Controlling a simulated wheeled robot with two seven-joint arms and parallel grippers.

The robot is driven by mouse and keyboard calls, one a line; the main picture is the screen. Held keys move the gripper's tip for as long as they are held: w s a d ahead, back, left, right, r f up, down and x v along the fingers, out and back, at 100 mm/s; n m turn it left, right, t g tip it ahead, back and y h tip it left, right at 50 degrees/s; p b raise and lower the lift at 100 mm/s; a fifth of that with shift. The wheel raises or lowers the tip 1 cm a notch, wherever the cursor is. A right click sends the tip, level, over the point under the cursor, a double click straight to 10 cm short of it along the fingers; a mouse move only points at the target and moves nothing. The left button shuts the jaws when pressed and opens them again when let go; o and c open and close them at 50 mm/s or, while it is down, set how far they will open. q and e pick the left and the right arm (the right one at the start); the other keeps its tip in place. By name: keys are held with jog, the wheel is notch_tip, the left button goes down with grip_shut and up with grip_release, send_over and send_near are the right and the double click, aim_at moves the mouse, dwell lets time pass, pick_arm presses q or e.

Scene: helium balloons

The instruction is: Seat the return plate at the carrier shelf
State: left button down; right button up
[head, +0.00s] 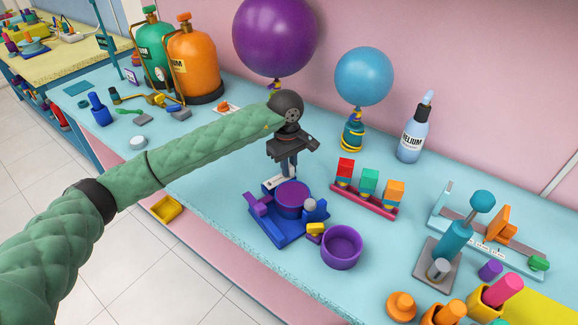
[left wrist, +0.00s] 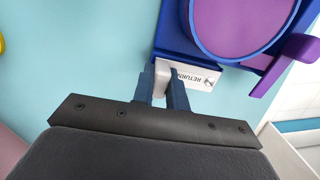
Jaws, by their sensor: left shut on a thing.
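My left gripper (head: 288,172) points down and is shut on the return plate (head: 272,184), a small white plate. In the left wrist view the fingers (left wrist: 165,88) grip the plate (left wrist: 190,76), and "RETURN" reads on its face. The plate lies right along the edge of a blue carrier (head: 285,236) that bears a purple round cup (head: 292,200). The carrier's blue edge (left wrist: 165,35) borders the plate in the left wrist view; I cannot tell whether it is fully seated. My right gripper is not in view.
A loose purple cup (head: 341,248) and a pink rack of coloured blocks (head: 364,202) stand right of the carrier. A purple balloon (head: 275,35), a blue balloon (head: 363,76) and a helium bottle (head: 413,132) stand behind. Bare table lies left of the carrier.

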pick_arm(q)
jog(key=shift+f, duration=0.35)
jog(key=c, duration=1.3)
grip_release()
jog(key=shift+r, duration=0.1)
jog(key=shift+w+a+r, duration=0.1)
jog(key=shift+r, duration=1.9)
jog(key=shift+w+a+r, duration=0.1)
jog(key=shift+r, duration=1.85)
